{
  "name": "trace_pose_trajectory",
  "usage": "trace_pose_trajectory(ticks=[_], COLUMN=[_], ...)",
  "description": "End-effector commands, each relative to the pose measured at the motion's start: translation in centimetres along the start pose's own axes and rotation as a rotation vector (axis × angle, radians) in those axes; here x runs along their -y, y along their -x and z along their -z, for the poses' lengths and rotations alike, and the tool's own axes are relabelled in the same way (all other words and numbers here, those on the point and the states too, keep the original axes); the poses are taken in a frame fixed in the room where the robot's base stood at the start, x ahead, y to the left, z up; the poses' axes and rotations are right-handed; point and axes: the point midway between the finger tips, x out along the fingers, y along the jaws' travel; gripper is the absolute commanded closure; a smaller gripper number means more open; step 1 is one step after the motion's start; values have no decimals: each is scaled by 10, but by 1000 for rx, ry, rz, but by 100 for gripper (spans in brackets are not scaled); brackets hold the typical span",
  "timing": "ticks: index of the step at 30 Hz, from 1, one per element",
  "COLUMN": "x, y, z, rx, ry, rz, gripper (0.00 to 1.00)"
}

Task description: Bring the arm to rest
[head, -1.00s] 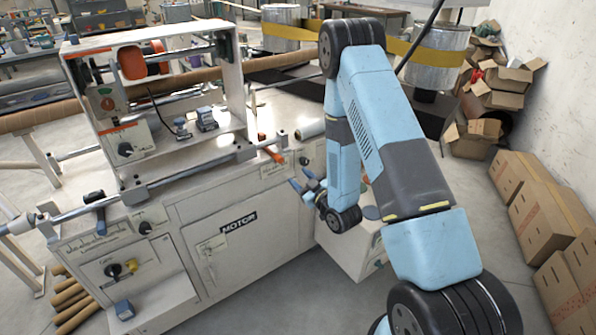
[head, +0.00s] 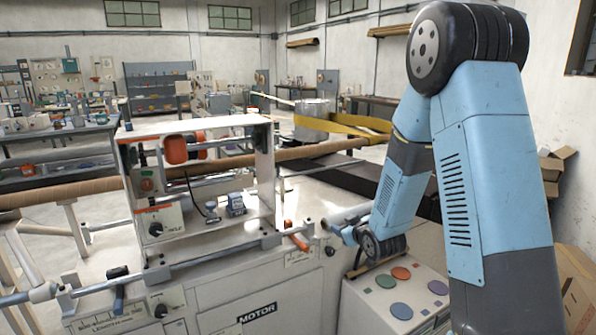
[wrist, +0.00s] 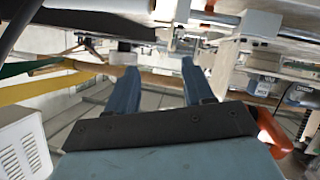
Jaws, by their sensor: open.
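My gripper (head: 347,232) is at the end of my blue and dark grey arm, beside the winder's front right corner in the head view. My arm is bent, with its elbow high at the upper right. In the wrist view the two blue fingers of my gripper (wrist: 160,82) stand apart with nothing between them. The spiral winder (head: 300,290), a pale cabinet marked MOTOR, stands left of my gripper. I cannot tell whether my gripper touches it.
A pale control box with coloured round buttons (head: 401,306) is below my gripper. An orange handle (wrist: 273,128) is close to the right finger's base in the wrist view. A yellow belt (head: 345,127) runs behind. Cardboard boxes (head: 575,290) are at the right wall.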

Motion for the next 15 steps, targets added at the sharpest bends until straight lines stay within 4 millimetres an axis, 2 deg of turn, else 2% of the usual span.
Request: trace_pose_trajectory(ticks=[1, 6, 15], x=[-8, -27, -52], y=[9, 38, 104], z=[10, 29, 57], rx=[17, 107, 258], ry=[-6, -40, -119], rz=[-11, -39, -82], gripper=[48, 48, 48])
